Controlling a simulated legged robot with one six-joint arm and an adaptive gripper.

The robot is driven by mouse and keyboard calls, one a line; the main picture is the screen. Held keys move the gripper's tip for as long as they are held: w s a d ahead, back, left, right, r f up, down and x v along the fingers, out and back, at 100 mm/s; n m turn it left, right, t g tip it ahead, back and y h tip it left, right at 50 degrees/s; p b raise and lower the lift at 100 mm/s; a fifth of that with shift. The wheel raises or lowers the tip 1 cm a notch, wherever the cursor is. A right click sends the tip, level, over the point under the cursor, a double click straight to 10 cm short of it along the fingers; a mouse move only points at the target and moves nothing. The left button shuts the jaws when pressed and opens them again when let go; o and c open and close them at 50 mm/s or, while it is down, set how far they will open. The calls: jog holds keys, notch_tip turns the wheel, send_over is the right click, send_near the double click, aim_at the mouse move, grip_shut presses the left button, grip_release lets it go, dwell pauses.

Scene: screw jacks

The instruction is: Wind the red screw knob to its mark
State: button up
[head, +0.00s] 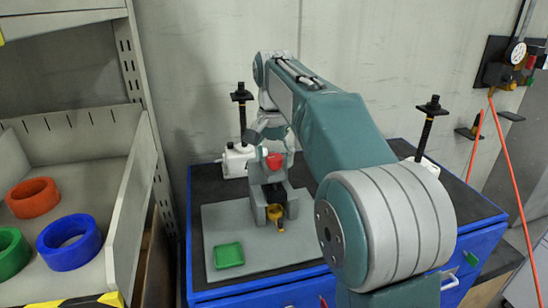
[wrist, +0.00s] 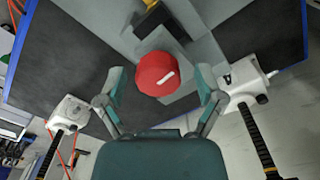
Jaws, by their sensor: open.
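The red screw knob (wrist: 153,76) is in the middle of the wrist view, with a short white bar on its face, slanted up to the right. My gripper (wrist: 160,84) is open, one finger on each side of the knob, with a gap visible on both sides. In the head view my gripper (head: 272,148) points down over the knob and partly hides it. I cannot make out a separate target mark beside the knob.
A yellow part (head: 275,213) sits at the fixture's front. A green tray (head: 229,255) lies on the grey plate (head: 222,217). White-based units with black posts stand left (head: 236,160) and right (head: 428,128). A shelf with coloured rings (head: 68,242) is at left.

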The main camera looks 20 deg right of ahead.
jog(key=c, duration=1.2)
jog(key=shift+o, duration=0.2)
jog(key=shift+n, duration=0.3)
jog(key=n, duration=0.5)
jog(key=shift+f+n, duration=0.1)
jog(key=shift+n, duration=0.2)
jog(key=n, duration=0.6)
jog(key=shift+n, duration=0.3)
